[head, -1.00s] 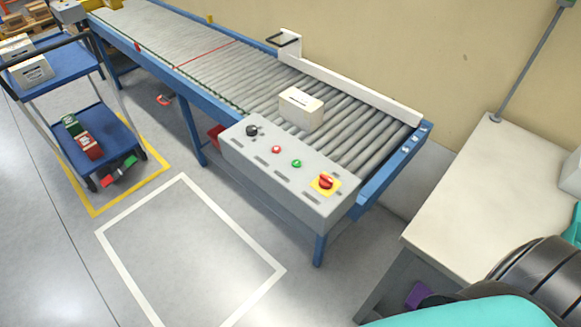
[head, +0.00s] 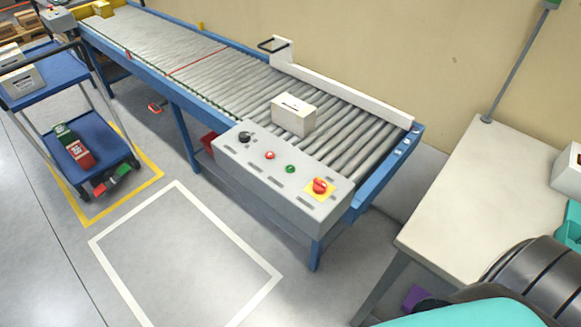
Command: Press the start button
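A grey control box (head: 262,189) is mounted on the near side of the roller conveyor (head: 218,66), at its right end. On its top are a green button (head: 290,169), a red button (head: 270,155), a black knob (head: 244,137) and a red emergency knob (head: 319,186) on a yellow plate. I cannot read any labels, so which one is the start button is not marked legibly. Part of my arm, teal and black, shows at the lower right. Neither gripper is in view.
A white carton (head: 293,115) sits on the rollers behind the control box. A blue cart (head: 88,150) with cartons and red and green items stands at left. A white table (head: 478,190) is at right. The white-outlined floor area (head: 185,255) before the conveyor is clear.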

